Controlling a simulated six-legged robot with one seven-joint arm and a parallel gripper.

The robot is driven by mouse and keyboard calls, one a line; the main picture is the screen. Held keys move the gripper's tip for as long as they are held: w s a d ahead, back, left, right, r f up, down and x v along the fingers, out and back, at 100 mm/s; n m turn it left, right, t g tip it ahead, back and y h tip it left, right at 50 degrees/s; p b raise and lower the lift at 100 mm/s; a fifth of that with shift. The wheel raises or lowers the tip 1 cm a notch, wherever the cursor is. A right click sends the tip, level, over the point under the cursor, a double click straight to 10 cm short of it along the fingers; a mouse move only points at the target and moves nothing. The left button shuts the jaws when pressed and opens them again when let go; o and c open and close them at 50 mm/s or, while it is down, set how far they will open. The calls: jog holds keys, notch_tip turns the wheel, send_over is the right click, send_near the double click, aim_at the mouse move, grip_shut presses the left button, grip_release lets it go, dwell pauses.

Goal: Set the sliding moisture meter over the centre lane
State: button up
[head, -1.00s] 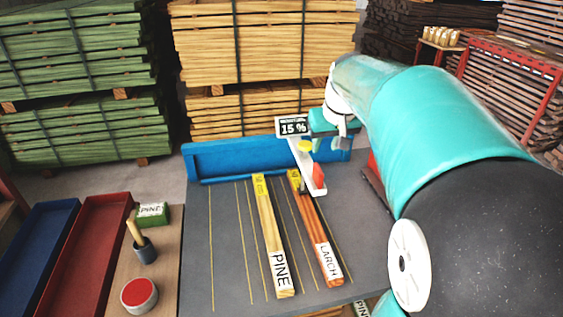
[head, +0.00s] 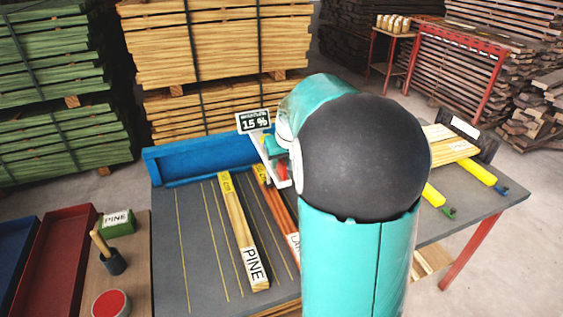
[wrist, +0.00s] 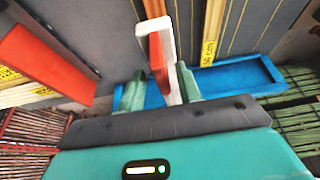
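The moisture meter shows a "15 %" display (head: 254,121) above the blue rail (head: 205,158) at the table's back. Its white arm (head: 268,162) and red handle (head: 283,172) reach forward over the far end of the larch board (head: 282,215). The pine board (head: 243,230) lies to its left. In the wrist view, my gripper (wrist: 159,78) is open. Its two green fingers stand either side of the red handle (wrist: 158,58) and white arm (wrist: 168,45), with a gap at the left finger. In the head view my arm hides most of the gripper.
Thin yellow lane lines mark the grey table (head: 200,265), with bare lanes left of the pine board. Red and blue trays, a red-topped tin (head: 111,303) and a green "PINE" block (head: 117,222) are at left.

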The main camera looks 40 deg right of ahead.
jog(key=shift+w+f, duration=0.2)
jog(key=shift+f, duration=0.2)
grip_shut()
jog(key=w+a, duration=0.3)
jog(key=a, duration=1)
jog(key=shift+w+a, duration=0.25)
jog(key=shift+a, duration=0.1)
grip_release()
jog(key=v, duration=1.3)
jog(key=shift+r, duration=0.4)
